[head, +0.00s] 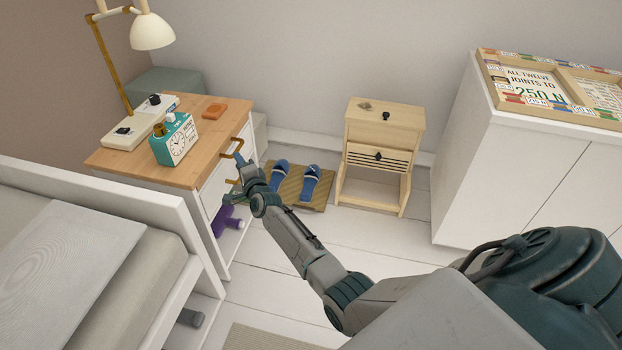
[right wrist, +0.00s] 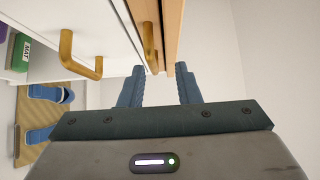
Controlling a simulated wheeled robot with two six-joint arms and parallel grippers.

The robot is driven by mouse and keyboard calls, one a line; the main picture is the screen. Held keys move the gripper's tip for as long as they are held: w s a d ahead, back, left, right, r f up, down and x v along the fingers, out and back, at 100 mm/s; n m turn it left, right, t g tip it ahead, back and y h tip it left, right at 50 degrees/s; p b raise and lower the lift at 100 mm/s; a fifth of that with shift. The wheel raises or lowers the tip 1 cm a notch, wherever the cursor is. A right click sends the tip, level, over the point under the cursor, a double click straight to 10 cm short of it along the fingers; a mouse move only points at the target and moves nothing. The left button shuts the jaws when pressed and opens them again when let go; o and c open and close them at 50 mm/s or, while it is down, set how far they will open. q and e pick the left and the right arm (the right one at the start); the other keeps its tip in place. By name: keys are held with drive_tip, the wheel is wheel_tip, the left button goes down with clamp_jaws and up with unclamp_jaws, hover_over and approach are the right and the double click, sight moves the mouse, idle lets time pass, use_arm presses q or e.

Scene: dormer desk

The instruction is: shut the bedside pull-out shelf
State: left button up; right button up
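The bedside cabinet has a wooden top (head: 185,150) and a white body. A thin wooden pull-out shelf front lies just below the top in the right wrist view (right wrist: 145,12), with a brass handle (right wrist: 149,48) on it. That handle also shows in the head view (head: 237,143). The shelf looks close to the cabinet front; whether it stands slightly out I cannot tell. My right gripper (right wrist: 159,72) is open and empty, its fingertips close to the wooden edges beside the handle. In the head view the right gripper (head: 243,166) is at the cabinet's front. My left gripper is not in view.
A white drawer with a brass handle (right wrist: 80,55) is below the shelf. Slippers (head: 310,182) lie on a mat beside a small wooden cabinet (head: 385,118). The bed (head: 80,260) is at left.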

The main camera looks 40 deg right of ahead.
drive_tip(key=s+d+p, duration=0.3)
drive_tip(key=s+d, duration=1.2)
drive_tip(key=s, duration=0.4)
drive_tip(key=shift+r, duration=0.15)
